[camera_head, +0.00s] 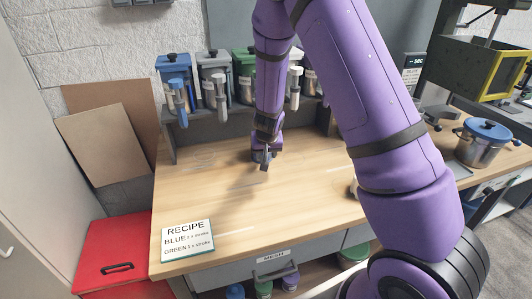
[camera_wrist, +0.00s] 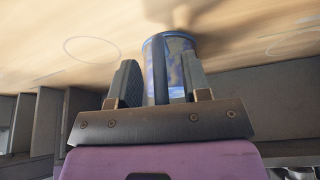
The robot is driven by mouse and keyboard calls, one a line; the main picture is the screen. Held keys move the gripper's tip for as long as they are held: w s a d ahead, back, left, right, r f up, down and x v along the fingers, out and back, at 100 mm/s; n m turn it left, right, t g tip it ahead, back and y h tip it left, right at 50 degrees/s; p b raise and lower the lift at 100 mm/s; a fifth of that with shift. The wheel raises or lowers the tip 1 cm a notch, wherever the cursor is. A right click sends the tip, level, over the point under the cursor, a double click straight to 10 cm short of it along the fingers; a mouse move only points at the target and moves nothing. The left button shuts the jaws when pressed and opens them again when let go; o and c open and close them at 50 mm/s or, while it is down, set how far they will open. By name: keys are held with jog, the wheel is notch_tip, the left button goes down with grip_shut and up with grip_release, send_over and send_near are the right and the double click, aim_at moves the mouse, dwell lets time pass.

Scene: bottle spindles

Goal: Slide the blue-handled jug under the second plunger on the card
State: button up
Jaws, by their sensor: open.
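A jug with blue trim (camera_wrist: 175,46) shows in the wrist view between the two fingers of my gripper (camera_wrist: 160,85). The fingers stand open on either side of it; I cannot tell whether they touch it. In the head view my gripper (camera_head: 264,158) is low over the worktop before the dispenser shelf, and I cannot make out the jug there. The recipe card (camera_head: 187,240) lists BLUE, then GREEN, one stroke each. The green dispenser (camera_head: 244,62) stands right of the blue dispenser (camera_head: 173,66) and grey dispenser (camera_head: 213,66). My arm hides part of the dispenser row.
A metal pot with a blue lid (camera_head: 484,148) stands at the right. A red box (camera_head: 112,255) is at the lower left. Faint rings mark the wooden worktop (camera_head: 200,190), whose front left is clear apart from the card. A yellow-framed machine (camera_head: 480,65) is at the back right.

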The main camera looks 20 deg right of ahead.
jog(key=shift+v, duration=0.9)
jog(key=v, duration=0.9)
jog(key=s+a+r+n+y, duration=0.2)
jog(key=s+r+y, duration=0.2)
jog(key=s+r, duration=1.2)
jog(key=s+d+r+n+h, duration=0.1)
jog(key=s+r, duration=0.3)
jog(key=s, duration=0.4)
jog(key=s+r+t+h, duration=0.1)
jog(key=s+r, duration=0.2)
jog(key=s, duration=0.4)
jog(key=shift+s+d+r+n+h, duration=0.3)
jog(key=shift+s+d+r+n, duration=0.05)
jog(key=shift+d+r+n, duration=0.05)
